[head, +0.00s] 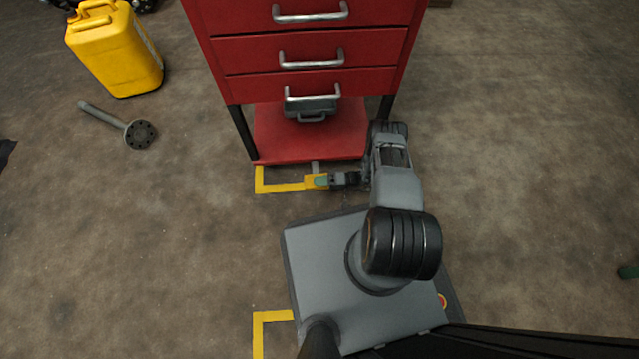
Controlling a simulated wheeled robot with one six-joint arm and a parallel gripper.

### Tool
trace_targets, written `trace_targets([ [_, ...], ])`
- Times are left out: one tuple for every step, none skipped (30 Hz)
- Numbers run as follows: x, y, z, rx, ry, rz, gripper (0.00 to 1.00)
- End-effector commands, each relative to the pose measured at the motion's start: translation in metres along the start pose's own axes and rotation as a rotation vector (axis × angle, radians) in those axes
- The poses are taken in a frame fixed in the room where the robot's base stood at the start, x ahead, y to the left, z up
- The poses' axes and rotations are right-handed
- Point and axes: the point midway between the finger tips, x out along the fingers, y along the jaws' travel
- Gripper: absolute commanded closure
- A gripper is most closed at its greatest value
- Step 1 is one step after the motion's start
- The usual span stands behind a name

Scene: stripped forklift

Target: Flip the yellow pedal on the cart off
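The red cart (310,52) stands at the top centre, with its drawer fronts facing me. The yellow pedal (311,182) is small and sits low at the cart's front edge, below a short grey stem (315,167). A small greenish patch shows at its right end; I cannot tell whether it belongs to the pedal or to a fingertip. My gripper (332,180) is low, at the pedal's right side, pointing left. The two look very close; I cannot tell whether they touch. The fingers are too small to show whether they are open or shut. The pedal's tilt is unclear.
Yellow floor tape (272,187) runs beside the pedal, and another piece (262,330) lies lower down. A yellow jerrycan (115,50) and a grey flanged shaft (125,126) are at the upper left. A grey box (312,107) sits under the drawers. The floor to the right is mostly clear.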

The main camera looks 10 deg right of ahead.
Motion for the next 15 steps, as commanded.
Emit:
trace_targets([
  [0.0, 0.001, 0.001, 0.002, 0.001, 0.001, 0.55],
  [0.0, 0.001, 0.001, 0.003, 0.001, 0.001, 0.55],
  [0.0, 0.001, 0.001, 0.004, 0.001, 0.001, 0.55],
  [0.0, 0.001, 0.001, 0.004, 0.001, 0.001, 0.55],
  [0.0, 0.001, 0.001, 0.005, 0.001, 0.002, 0.55],
  [-0.001, 0.001, 0.002, 0.005, 0.001, 0.002, 0.55],
  [-0.003, 0.001, 0.002, 0.006, 0.002, 0.002, 0.55],
  [-0.005, 0.001, 0.001, 0.006, 0.002, 0.002, 0.55],
  [-0.009, 0.001, 0.001, 0.005, 0.004, 0.003, 0.55],
  [-0.012, 0.001, 0.001, 0.005, 0.005, 0.003, 0.55],
  [-0.016, 0.001, 0.001, 0.004, 0.005, 0.003, 0.55],
  [-0.022, 0.001, 0.001, 0.004, 0.006, 0.003, 0.55],
  [-0.027, 0.0, 0.001, 0.004, 0.006, 0.004, 0.55],
  [-0.033, 0.0, 0.001, 0.004, 0.006, 0.004, 0.55],
  [-0.042, 0.001, 0.001, 0.005, 0.006, 0.004, 0.55],
])
